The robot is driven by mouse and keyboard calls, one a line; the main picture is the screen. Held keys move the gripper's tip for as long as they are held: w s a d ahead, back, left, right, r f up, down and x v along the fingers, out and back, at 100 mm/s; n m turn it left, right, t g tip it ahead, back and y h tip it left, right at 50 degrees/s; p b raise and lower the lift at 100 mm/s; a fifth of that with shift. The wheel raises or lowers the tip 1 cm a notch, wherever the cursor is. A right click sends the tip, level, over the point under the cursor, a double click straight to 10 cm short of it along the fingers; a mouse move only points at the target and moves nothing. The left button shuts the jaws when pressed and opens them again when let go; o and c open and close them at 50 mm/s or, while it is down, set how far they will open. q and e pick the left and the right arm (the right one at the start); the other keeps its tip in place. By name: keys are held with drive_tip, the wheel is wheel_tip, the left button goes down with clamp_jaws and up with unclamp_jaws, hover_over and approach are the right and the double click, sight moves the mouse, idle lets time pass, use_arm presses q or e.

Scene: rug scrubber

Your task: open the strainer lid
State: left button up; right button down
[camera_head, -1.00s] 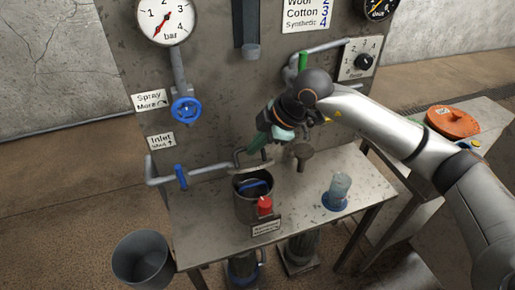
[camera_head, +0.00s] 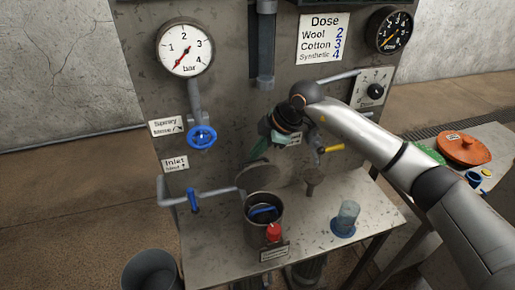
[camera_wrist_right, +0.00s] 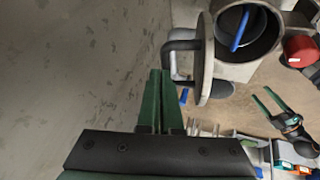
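The strainer (camera_head: 252,228) is a grey metal pot with a blue piece (camera_head: 264,212) inside, standing on the metal table. Its round grey lid (camera_head: 257,178) stands steeply tilted up behind the open mouth. In the right wrist view the lid (camera_wrist_right: 207,60) is nearly edge-on, with its dark bent handle (camera_wrist_right: 181,45) facing the fingers. My right gripper (camera_head: 258,152) is behind the lid. Its green fingers (camera_wrist_right: 161,75) are close together by the handle; I cannot tell whether the bar lies between them. My left gripper (camera_wrist_right: 268,103) has its fingers apart, away from the strainer.
A red knob (camera_head: 273,232) sits at the strainer's front. A clear cup with a blue base (camera_head: 345,219) stands to its right. A pipe with a blue valve lever (camera_head: 194,201) runs at the left. The panel (camera_head: 235,110) rises behind. A grey bucket (camera_head: 151,271) is on the floor.

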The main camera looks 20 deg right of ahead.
use_arm(q)
drive_tip(key=shift+w+r, duration=0.15)
drive_tip(key=shift+w, duration=0.35)
use_arm(e)
drive_tip(key=shift+w+f, duration=0.1)
drive_tip(key=shift+w, duration=0.3)
